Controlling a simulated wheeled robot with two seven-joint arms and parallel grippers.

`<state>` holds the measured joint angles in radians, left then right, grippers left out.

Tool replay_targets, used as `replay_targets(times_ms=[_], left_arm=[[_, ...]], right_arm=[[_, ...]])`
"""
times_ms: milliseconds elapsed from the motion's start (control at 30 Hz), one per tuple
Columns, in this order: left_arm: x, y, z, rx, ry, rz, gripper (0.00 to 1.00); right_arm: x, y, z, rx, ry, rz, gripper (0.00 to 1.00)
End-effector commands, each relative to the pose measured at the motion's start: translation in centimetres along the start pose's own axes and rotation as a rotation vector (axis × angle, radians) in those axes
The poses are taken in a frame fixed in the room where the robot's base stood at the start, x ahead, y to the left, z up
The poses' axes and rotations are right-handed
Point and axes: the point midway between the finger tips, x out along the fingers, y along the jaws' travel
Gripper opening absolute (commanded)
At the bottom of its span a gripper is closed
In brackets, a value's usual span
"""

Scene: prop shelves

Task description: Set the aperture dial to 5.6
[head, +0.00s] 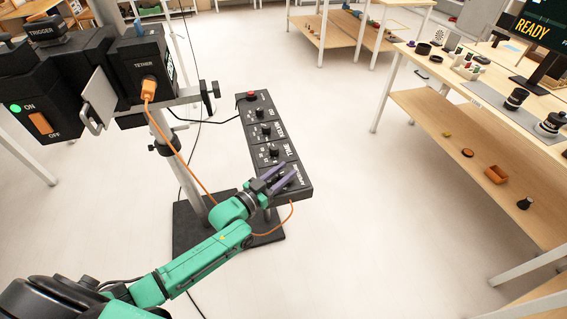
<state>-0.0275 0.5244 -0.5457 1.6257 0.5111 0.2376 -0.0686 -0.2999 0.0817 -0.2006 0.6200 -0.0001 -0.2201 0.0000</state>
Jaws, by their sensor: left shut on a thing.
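The black control panel (267,141) stands on a post in the middle of the head view, with several dials in a row and white lettering beside them. The aperture dial is at its near end, by the label that seems to read APERTURE. My left gripper (277,176), with purple fingers, is at this end and shut on the dial. The fingers mostly hide the dial and its scale, so I cannot read its setting. The TIME dial (273,152) is just beyond the fingers. My right gripper is not in view.
A red button (251,96) is at the panel's far end. An orange cable (182,170) runs from the tether box (143,68) down past my left wrist. A black switch box (40,112) shows a green light at left. A wooden shelf table (455,125) stands right, beyond clear floor.

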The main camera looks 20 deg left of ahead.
Motion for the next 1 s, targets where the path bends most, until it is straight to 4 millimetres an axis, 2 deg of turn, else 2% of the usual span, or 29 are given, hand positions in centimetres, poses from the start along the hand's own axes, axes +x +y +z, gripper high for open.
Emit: replay_targets(times_ms=[33,300,600,1000], left_arm=[[-0.1,0.2,-0.7,-0.013,-0.003,-0.040,0.00],[0.0,0.2,-0.3,-0.009,-0.003,-0.249,0.00],[0.0,0.2,0.0,-0.004,-0.003,-0.403,0.00],[0.1,0.1,0.1,0.000,0.000,-0.449,0.00]], right_arm=[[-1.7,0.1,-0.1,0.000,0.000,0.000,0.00],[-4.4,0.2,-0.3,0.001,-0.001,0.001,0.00],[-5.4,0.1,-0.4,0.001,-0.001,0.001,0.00],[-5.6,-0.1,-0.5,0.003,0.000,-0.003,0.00]])
